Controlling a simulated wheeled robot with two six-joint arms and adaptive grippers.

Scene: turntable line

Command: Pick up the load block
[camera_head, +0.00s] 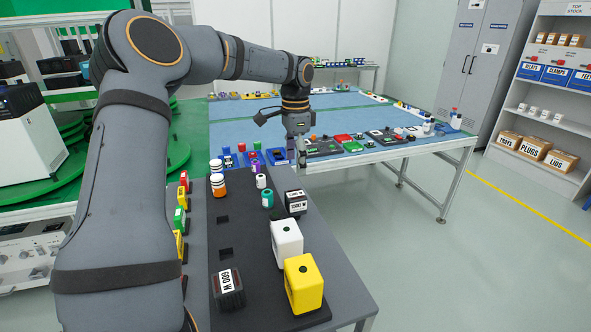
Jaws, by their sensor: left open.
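Two dark blocks with white labels are on the black board (245,268); I cannot tell which is the load block. The nearer dark block (229,290) stands at the board's front left, its label showing large characters with an N. The farther dark block (296,204) stands at the board's right edge, its label too small to read surely. My left gripper (298,156) points down beyond the board's far right end, apart from both blocks. It is open, and nothing shows between its fingers. My right gripper is out of view.
A white block (287,243) and a yellow block (304,284) stand at the board's right. Orange-and-white jars (218,185) and small cylinders stand at its far end. Coloured clips (180,218) line its left side. A blue-topped table (345,112) holds small parts behind.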

